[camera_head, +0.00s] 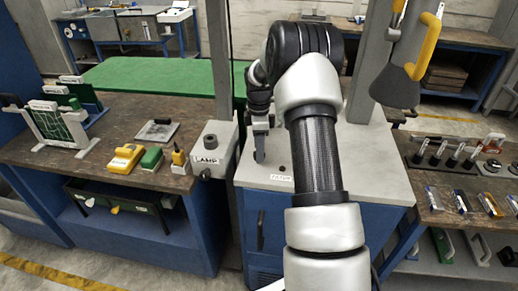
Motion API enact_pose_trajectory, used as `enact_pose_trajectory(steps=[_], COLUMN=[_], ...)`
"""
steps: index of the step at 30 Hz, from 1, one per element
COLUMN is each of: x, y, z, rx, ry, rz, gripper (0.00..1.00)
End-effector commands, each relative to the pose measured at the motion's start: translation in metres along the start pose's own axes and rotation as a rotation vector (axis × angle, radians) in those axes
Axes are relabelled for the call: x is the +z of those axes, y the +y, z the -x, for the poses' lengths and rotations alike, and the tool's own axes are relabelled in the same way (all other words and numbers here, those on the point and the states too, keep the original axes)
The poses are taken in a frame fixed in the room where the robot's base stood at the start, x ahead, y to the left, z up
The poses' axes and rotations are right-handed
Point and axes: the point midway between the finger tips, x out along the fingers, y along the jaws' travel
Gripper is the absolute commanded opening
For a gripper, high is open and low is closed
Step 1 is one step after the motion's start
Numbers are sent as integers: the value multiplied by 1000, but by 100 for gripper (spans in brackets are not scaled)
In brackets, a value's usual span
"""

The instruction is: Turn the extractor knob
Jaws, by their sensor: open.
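My arm reaches forward over a light-topped blue cabinet (345,165). My gripper (259,148) points down at the left part of this top, and its fingers show only in part. It is open. A small dark round spot (282,168) lies on the top just right of the gripper, above a small white label (281,178) that is too small to read surely. I cannot tell which part is the extractor knob; it may be hidden by the gripper or arm. A dark grey hood (396,86) with a yellow handle (427,45) hangs at the right, apart from the gripper.
A grey box marked LAMP (207,162) stands left of the cabinet, close to the gripper. Grey posts (219,60) rise on both sides of my arm. The left bench (100,165) holds yellow and green blocks. The right bench (440,206) holds several small items.

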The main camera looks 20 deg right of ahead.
Motion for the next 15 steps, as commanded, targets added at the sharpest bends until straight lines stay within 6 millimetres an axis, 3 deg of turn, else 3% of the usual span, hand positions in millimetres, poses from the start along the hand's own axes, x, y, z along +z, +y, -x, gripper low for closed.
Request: enact_pose_trajectory(steps=[11,15], x=[0,0], y=[0,0], z=[-7,-7], rx=[0,0], ry=[0,0], rz=[0,0], gripper=[50,28])
